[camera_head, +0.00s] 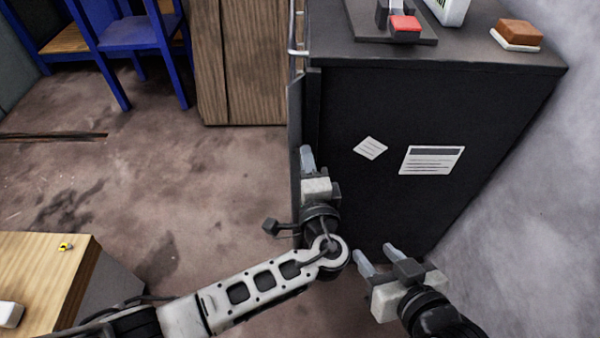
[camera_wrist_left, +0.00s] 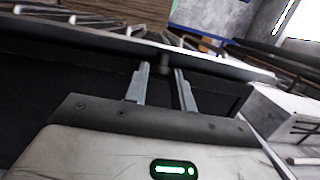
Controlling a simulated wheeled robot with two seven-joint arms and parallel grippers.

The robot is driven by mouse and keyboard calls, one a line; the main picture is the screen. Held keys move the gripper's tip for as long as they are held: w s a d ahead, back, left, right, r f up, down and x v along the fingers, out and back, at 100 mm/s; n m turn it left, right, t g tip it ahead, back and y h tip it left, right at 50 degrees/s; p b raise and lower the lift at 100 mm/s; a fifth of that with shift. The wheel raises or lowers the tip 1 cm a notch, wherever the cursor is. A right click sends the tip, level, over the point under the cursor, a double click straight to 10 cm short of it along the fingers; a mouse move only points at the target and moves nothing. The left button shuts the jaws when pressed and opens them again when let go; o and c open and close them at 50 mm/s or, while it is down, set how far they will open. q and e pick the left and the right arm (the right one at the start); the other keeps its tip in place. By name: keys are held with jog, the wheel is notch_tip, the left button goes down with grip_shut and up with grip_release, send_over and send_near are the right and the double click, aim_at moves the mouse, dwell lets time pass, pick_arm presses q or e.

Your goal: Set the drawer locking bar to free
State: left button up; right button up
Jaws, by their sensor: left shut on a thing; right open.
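The black drawer cabinet (camera_head: 440,110) stands at the right in the head view. The drawer locking bar (camera_head: 294,115) is a dark upright strip along its front edge. In the left wrist view the bar (camera_wrist_left: 215,65) runs slantwise across, with a small dark knob (camera_wrist_left: 164,62) between my fingertips. My left gripper (camera_head: 307,160) is at the bar, shut on this knob; its fingers also show in the left wrist view (camera_wrist_left: 161,78). The bar's lower part is hidden by my arm. My right gripper (camera_head: 377,254) is open and empty, low beside the cabinet's side.
A red-topped device (camera_head: 405,23), a white container (camera_head: 450,8) and a brown block (camera_head: 519,32) stand on the cabinet. A wooden cabinet (camera_head: 240,60) and blue chair (camera_head: 135,35) are behind. A wooden table (camera_head: 40,260) is at lower left. The floor between is clear.

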pick_arm(q)
jog(key=shift+d+y, duration=0.15)
jog(key=shift+y, duration=0.15)
jog(key=o, duration=1)
